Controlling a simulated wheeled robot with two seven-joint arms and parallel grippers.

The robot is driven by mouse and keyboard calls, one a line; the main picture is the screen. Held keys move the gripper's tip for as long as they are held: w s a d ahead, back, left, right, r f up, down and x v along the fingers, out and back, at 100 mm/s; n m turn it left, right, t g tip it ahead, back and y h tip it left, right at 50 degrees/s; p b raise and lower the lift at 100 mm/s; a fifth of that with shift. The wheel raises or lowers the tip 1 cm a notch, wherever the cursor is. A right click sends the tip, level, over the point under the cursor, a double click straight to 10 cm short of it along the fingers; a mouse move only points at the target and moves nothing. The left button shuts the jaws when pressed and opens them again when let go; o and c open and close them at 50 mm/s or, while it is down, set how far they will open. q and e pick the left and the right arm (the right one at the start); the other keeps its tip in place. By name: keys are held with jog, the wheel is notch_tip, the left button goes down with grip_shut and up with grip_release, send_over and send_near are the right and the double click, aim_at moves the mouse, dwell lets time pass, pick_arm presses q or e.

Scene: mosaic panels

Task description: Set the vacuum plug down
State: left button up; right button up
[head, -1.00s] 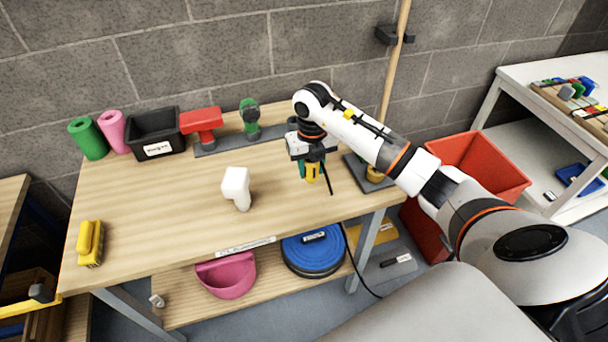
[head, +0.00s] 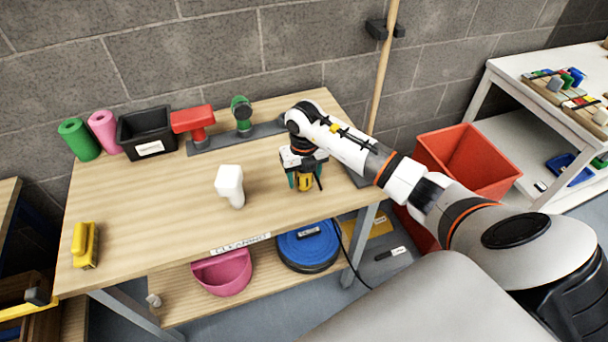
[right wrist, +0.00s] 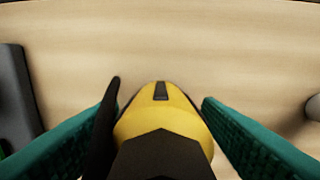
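The vacuum plug (head: 304,184) is a yellow and black piece at the right part of the wooden workbench (head: 160,205). My right gripper (head: 307,172) points down over it, its teal fingers on either side. In the right wrist view the yellow plug (right wrist: 160,128) fills the space between the fingers, with a black strip beside it on the left. My left gripper is not in view.
A white bottle-like object (head: 230,184) stands left of the gripper. A yellow brush (head: 84,246), black bin (head: 147,133), rolls and a grey tool rack (head: 215,142) are on the bench. A black cord (head: 352,262) hangs by the front edge. A red bin (head: 470,160) stands right.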

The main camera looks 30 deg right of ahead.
jog(key=shift+r, duration=0.15)
jog(key=shift+r, duration=0.2)
notch_tip(320, 180, up, 12)
jog(key=shift+f+b, duration=0.15)
jog(key=shift+b, duration=0.8)
